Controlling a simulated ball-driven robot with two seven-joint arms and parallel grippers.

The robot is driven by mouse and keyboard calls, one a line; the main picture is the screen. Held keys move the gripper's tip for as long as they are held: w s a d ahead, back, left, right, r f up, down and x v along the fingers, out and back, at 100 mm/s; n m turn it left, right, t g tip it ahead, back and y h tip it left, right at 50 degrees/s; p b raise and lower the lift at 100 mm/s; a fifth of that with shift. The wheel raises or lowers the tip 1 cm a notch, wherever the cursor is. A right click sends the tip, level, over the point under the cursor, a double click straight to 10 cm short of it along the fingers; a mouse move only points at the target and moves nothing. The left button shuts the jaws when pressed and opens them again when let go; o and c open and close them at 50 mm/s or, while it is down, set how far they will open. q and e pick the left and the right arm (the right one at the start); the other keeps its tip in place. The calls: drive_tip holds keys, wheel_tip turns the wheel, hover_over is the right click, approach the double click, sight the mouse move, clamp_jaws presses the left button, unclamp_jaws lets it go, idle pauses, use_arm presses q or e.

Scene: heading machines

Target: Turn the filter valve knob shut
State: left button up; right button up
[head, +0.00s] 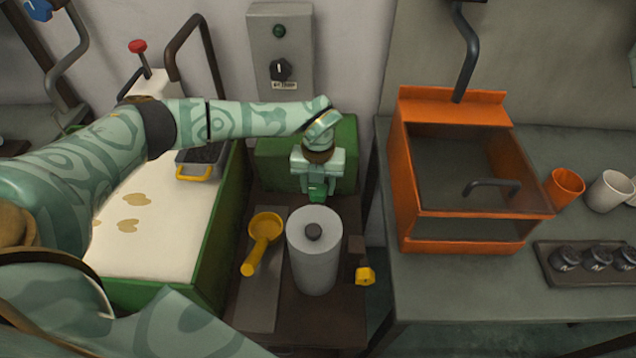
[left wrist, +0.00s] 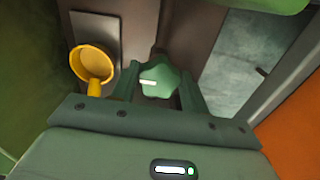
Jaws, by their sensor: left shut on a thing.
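The green lobed valve knob (left wrist: 160,80) sits between the fingers of my left gripper (left wrist: 157,92) in the left wrist view. A short white mark runs nearly level across its face. In the head view my left gripper (head: 318,182) points down behind the grey cylinder, and part of the green knob (head: 317,192) shows between its fingers. The gripper is shut on the knob, and the fingers hide its sides. The grey cylindrical filter housing (head: 314,262) stands upright in front of it, with a dark cap on top. My right gripper is not in view.
A yellow ladle (head: 263,236) lies on a grey plate left of the cylinder, and a yellow-handled tap (head: 365,276) is at its right. A green box (head: 343,150) is behind the gripper. An orange bin (head: 490,212) stands on the right table.

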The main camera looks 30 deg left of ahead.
use_arm(q)
drive_tip(key=shift+r, duration=0.1)
drive_tip(key=m+p, duration=0.2)
drive_tip(key=m, duration=0.1)
drive_tip(key=shift+d+r, duration=0.1)
drive_tip(key=m+p, duration=0.2)
drive_tip(key=m, duration=0.3)
drive_tip(key=shift+d, duration=0.1)
drive_tip(key=m+p, duration=0.1)
drive_tip(key=m, duration=0.4)
drive_tip(key=shift+d, duration=0.1)
drive_tip(key=shift+s+m+p, duration=0.1)
drive_tip(key=shift+m+p, duration=0.3)
drive_tip(key=shift+m, duration=2.1)
drive_tip(key=o, duration=1)
